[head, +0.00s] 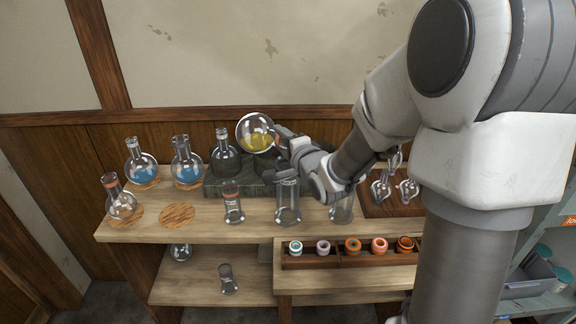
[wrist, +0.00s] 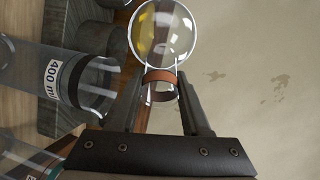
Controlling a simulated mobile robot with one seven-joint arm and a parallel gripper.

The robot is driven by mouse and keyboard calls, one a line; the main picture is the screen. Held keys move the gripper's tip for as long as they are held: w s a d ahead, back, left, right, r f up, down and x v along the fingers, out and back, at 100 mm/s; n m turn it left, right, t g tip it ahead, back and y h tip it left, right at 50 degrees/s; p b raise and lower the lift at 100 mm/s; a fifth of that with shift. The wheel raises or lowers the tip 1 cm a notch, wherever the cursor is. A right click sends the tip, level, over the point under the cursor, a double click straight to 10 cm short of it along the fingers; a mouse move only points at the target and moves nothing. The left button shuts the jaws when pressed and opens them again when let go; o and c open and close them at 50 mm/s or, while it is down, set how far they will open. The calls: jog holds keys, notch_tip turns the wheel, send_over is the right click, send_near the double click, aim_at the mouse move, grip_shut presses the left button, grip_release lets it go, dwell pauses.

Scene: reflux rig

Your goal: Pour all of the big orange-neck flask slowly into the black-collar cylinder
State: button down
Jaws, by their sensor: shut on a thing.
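The big orange-neck flask (head: 257,131) is in my gripper (head: 285,143), tilted far over with its bulb to the left and its neck toward the right. Yellow liquid lies in the bulb. In the wrist view the flask (wrist: 164,32) shows its orange neck band between the fingers of my gripper (wrist: 163,88), which is shut on the neck. The black-collar cylinder (head: 288,205) stands upright on the bench below my gripper; it looks clear and empty. In the wrist view the cylinder (wrist: 30,68) carries a 400 ml label. The flask's mouth is hidden in the head view.
Two blue-liquid flasks (head: 142,170) (head: 187,168) and an orange-neck flask (head: 121,203) stand left. An empty cork ring (head: 178,215) lies nearby. A dark-neck flask (head: 224,158) is behind. Cylinders stand left (head: 233,208) and right (head: 341,209). A ring rack (head: 350,260) is in front.

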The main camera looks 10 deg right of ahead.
jog(key=shift+s+d+r+m+t+y+b, duration=0.25)
jog(key=shift+t+b, duration=0.5)
jog(key=shift+b, duration=0.95)
jog(key=shift+w+a+f+m+t+y+b, duration=0.1)
jog(key=shift+m+t+b, duration=0.45)
jog(key=shift+b, duration=1.1)
jog(key=shift+r+n+p, duration=0.25)
jog(key=shift+n+p, duration=0.05)
jog(key=shift+p, duration=0.5)
jog(key=shift+f, duration=0.3)
jog(key=shift+b, duration=0.75)
jog(key=shift+r+p, duration=0.25)
jog(key=shift+p, duration=0.45)
jog(key=shift+f, duration=0.25)
jog(key=shift+b, duration=0.7)
